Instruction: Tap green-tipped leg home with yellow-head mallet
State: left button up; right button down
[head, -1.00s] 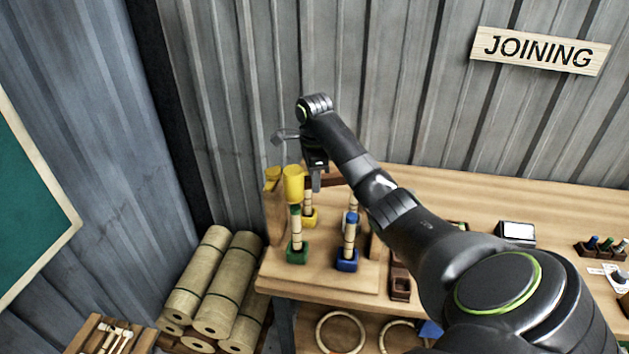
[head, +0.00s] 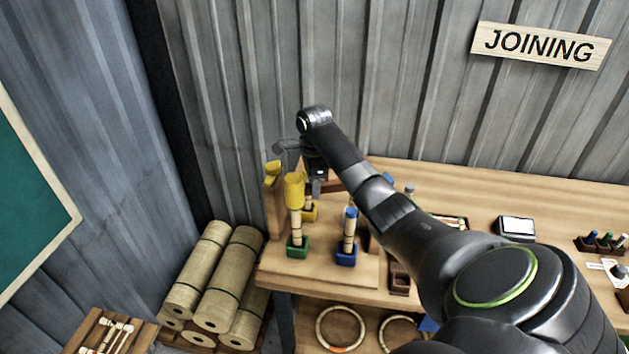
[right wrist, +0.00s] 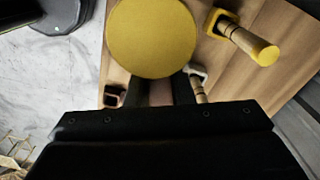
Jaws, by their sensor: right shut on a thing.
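The mallet's yellow head (head: 294,191) is over the top of the bamboo leg (head: 297,224) in the green socket (head: 297,247). The leg stands upright and its green tip is hidden behind or under the head; I cannot tell for certain whether they touch. My right gripper (head: 318,186) is shut on the mallet's handle, just right of the head. In the right wrist view the round yellow head (right wrist: 153,38) fills the top middle, with the brown handle (right wrist: 161,93) between the dark fingers. My left gripper is out of view.
A blue-tipped leg (head: 350,226) stands in a blue socket (head: 346,256), right of the green one. A wooden post (head: 274,205) with a yellow top stands left.

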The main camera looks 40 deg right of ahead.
jog(key=shift+r, duration=0.15)
jog(key=shift+r, duration=1.65)
